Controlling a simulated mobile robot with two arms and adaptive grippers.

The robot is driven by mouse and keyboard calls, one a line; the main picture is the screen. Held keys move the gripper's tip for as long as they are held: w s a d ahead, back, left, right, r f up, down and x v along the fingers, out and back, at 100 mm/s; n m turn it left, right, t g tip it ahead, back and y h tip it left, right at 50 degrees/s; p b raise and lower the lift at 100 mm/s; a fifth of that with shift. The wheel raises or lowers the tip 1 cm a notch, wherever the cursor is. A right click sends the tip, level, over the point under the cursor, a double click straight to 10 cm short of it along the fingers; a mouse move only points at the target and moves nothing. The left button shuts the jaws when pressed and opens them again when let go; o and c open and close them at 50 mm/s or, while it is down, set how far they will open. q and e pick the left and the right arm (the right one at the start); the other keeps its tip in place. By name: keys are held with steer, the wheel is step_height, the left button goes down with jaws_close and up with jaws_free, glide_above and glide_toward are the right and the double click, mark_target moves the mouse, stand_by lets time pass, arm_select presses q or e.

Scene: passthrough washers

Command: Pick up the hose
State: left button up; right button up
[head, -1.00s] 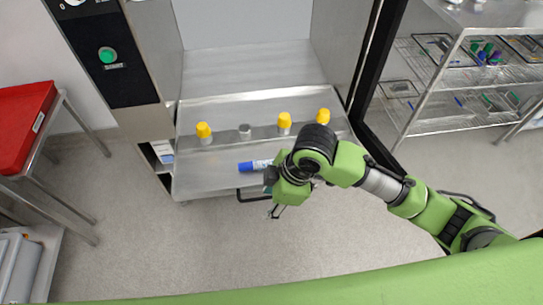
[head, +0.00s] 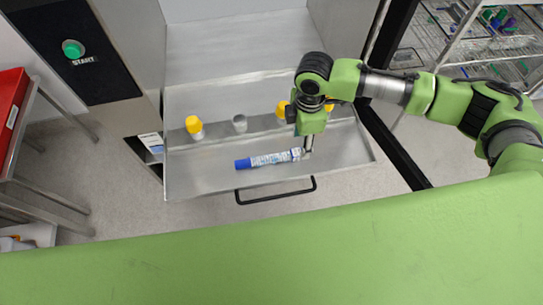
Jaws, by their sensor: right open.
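A white printed tube with a blue end (head: 268,160) lies flat on the lowered metal washer door. It is the most hose-like thing in view, but I cannot tell if it is the hose. My right gripper (head: 306,150) points down at the tube's right end, with its fingers beside or just over that end. It is open. I cannot tell whether it touches the tube. My left gripper is not in view.
A yellow-capped fitting (head: 194,126) and a bare metal fitting (head: 240,123) stand behind the tube. Other yellow caps (head: 281,109) are partly hidden by my right arm. The door's dark handle (head: 275,198) is in front. A wire rack (head: 475,50) stands at right.

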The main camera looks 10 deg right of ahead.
mark_target(299, 152)
step_height(299, 152, down, 7)
steer(key=shift+w+r, duration=0.15)
stand_by(0.4)
steer(key=c, duration=1.2)
